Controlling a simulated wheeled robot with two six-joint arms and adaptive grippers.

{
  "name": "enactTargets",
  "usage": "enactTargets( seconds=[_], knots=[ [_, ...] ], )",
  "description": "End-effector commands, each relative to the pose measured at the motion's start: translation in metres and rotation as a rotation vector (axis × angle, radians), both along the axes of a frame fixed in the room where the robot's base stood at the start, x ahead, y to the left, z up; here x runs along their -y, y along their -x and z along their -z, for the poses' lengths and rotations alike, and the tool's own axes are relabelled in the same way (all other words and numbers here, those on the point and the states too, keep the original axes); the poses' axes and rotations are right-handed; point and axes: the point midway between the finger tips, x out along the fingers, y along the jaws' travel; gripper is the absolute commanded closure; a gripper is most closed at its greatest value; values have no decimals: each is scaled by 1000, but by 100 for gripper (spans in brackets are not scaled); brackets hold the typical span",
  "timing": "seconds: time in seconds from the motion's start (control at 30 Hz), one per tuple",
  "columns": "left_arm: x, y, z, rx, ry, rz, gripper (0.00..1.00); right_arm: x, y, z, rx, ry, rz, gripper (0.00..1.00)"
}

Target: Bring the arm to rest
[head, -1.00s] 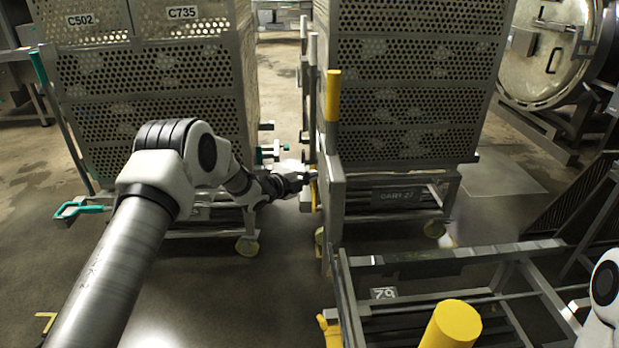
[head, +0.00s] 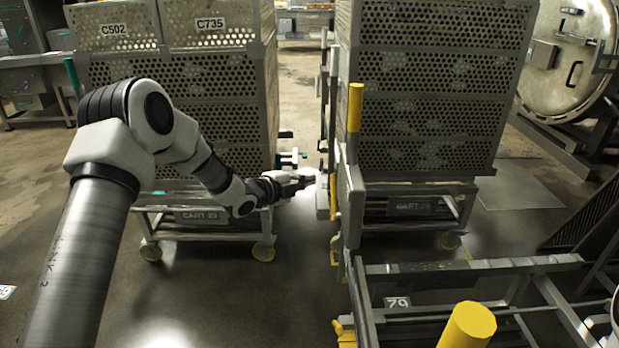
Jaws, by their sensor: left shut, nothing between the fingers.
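My left arm comes in from the left and bends at the elbow. Its gripper (head: 304,179) is shut and empty, in the gap between two carts. The left cart (head: 205,216), labelled CART 23, carries perforated crates marked C502 and C735.
A low metal frame (head: 470,267) with plate 79 and a yellow post (head: 468,326) stands at the front right. A round autoclave door (head: 566,55) is at the back right. Open floor (head: 215,300) lies in front of the left cart.

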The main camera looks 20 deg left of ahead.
Motion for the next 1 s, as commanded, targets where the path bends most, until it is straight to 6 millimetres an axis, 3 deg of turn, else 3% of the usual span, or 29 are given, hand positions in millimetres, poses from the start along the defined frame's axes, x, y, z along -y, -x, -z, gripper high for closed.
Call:
enactTargets(
  seconds=[0.17,0.27,0.37,0.43,0.57,0.7,0.77,0.8,0.9,1.0],
  knots=[
    [-1,3,-2,-1,-1,0,100,0,0,-1,-1,0,1,60],
    [4,7,9,-36,-7,9,100,0,0,-14,-1,0,0,60],
    [30,25,45,-135,-23,51,100,0,0,-34,-1,0,0,60],
    [53,56,83,-256,-11,64,100,0,0,-49,0,0,0,60],
    [89,145,156,-564,84,-9,100,0,0,-74,-1,0,1,60],
    [106,263,207,-930,235,-244,100,0,0,-94,-1,0,0,60],
    [107,317,218,-1078,297,-394,100,0,0,-101,-1,0,0,60],
    [105,354,221,-1170,337,-515,100,0,0,-105,-1,0,0,60],
    [93,434,218,-1332,440,-876,100,0,0,-108,-1,0,0,60],
    [75,481,208,-1360,585,-1272,100,0,0,-104,-1,0,0,60]
  ],
)
